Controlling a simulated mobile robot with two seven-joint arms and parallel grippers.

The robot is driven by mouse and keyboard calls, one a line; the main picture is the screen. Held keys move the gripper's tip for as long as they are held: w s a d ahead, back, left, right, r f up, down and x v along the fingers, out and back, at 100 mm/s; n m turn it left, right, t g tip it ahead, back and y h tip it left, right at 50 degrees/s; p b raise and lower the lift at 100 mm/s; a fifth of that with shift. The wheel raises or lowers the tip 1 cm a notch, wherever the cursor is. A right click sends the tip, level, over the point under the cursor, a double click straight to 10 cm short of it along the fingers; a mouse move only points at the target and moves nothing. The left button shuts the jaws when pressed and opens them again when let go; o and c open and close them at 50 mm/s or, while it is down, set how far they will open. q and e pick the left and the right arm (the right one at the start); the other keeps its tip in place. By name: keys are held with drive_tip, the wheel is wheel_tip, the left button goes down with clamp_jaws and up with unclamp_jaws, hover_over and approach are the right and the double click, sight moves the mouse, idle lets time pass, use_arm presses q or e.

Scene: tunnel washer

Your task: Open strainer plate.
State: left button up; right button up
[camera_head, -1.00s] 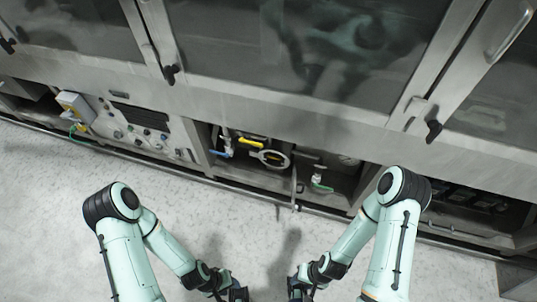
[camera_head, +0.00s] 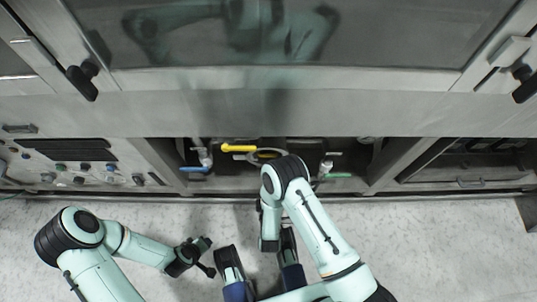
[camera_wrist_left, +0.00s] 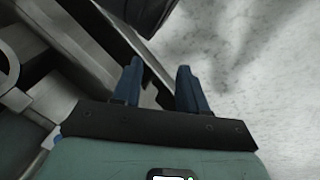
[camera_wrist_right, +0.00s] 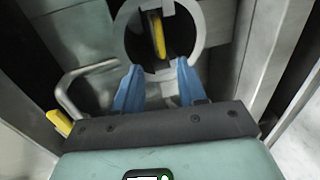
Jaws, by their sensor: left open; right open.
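The strainer plate is round, with a pale ring (camera_wrist_right: 205,35) around a dark middle and a yellow bar handle (camera_wrist_right: 157,36) across it. In the head view its ring (camera_head: 268,155) sits in the low recess, partly behind my right arm. My right gripper (camera_wrist_right: 158,66) is open and empty, with its blue fingers pointing at the plate's lower rim and the handle beyond the tips. Whether the fingers touch the rim I cannot tell. The right gripper is hidden in the head view. My left gripper (camera_wrist_left: 158,68) is open and empty, low over the floor on the left.
A yellow lever (camera_head: 238,148), a blue lever (camera_head: 194,169) and a green lever (camera_head: 338,175) sit around the plate in the recess. A control panel (camera_head: 85,165) is at left. The floor (camera_head: 440,240) at right is clear.

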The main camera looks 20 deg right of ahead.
use_arm(q)
drive_tip(key=s+a+f+g+b, duration=0.1)
drive_tip(key=s+f+g+b, duration=0.1)
drive_tip(key=s+f, duration=0.4)
drive_tip(key=shift+s+f+g+b, duration=0.2)
drive_tip(key=shift+s+g+b, duration=0.2)
drive_tip(key=shift+s+b, duration=0.5)
use_arm(e)
drive_tip(key=x, duration=1.2)
drive_tip(key=shift+w+d, duration=0.2)
drive_tip(key=shift+w, duration=0.05)
clamp_jaws()
